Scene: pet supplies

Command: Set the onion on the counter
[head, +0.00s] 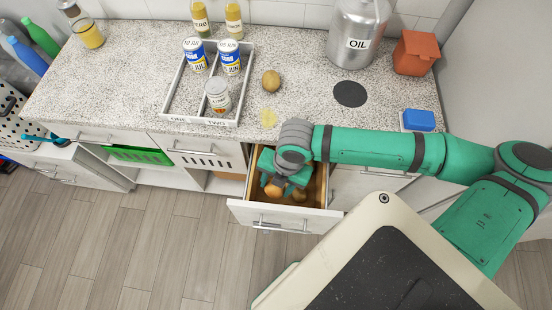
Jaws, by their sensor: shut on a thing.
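My gripper (275,186) reaches down into an open drawer (240,205) below the counter (130,70). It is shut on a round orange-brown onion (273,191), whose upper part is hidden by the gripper. Another brownish round item (299,195) lies in the drawer just right of it. The gripper and wrist hide much of the drawer's inside. I cannot tell whether the onion is clear of the drawer floor.
On the counter are a brown round potato-like item (271,80), a divided tray (180,106) with cans and a jar, a yellow patch (268,118), a black disc (350,94), an oil canister (355,30), a terracotta pot (412,54) and a blue sponge (418,120). Speckled counter around the potato-like item is bare.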

